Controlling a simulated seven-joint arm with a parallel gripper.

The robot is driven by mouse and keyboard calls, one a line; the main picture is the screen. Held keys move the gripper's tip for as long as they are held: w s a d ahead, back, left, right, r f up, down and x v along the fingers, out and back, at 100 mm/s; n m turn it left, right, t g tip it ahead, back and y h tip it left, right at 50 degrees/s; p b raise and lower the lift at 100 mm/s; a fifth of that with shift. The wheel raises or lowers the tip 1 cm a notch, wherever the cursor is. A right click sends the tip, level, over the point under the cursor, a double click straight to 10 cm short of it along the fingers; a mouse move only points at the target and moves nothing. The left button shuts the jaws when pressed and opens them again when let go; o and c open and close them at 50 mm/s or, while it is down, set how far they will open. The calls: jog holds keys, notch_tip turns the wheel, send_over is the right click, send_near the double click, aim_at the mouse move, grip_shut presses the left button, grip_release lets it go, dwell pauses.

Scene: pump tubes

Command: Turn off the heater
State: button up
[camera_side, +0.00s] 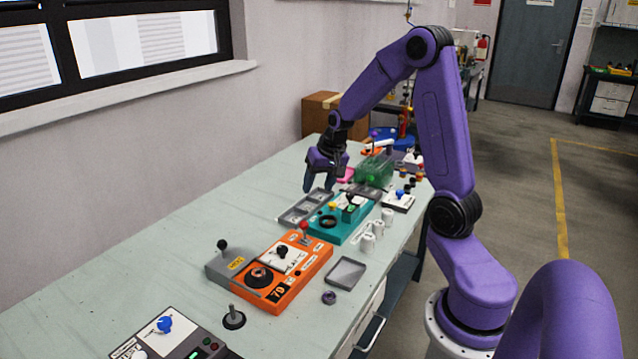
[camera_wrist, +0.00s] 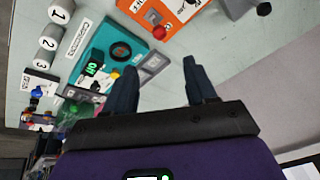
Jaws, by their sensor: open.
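My gripper (camera_side: 320,186) is open and empty, above the table beyond the orange unit, near the teal unit. In the wrist view its fingers (camera_wrist: 159,65) point towards the table, with nothing between them.
A teal unit (camera_side: 340,232) with a dial and green switch stands behind the orange one. White cylinders (camera_side: 367,243), a grey tray (camera_side: 346,273), and a purple ring (camera_side: 329,297) lie to the right. A grey lever box (camera_side: 222,266) adjoins the orange unit.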

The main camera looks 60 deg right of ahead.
jog(key=shift+w, duration=0.25)
jog(key=c, duration=0.9)
jog(key=w+g, duration=0.1)
jog(key=w, duration=0.2)
jog(key=w+f+m+g, duration=0.1)
jog(key=w, duration=0.3)
jog(key=w+g, duration=0.1)
jog(key=w, duration=0.2)
jog(key=shift+w+a+f, duration=0.2)
jog(key=shift+a+f, duration=0.15)
jog(key=shift+a, duration=0.05)
grip_shut()
jog(key=w+a+f+m+g+h, duration=0.1)
jog(key=w+a+f+m+g, duration=0.2)
jog(key=w+m+g, duration=0.1)
jog(key=shift+w+f+m+g, duration=0.3)
jog(key=shift+w+g, duration=0.3)
jog(key=shift+w, duration=0.15)
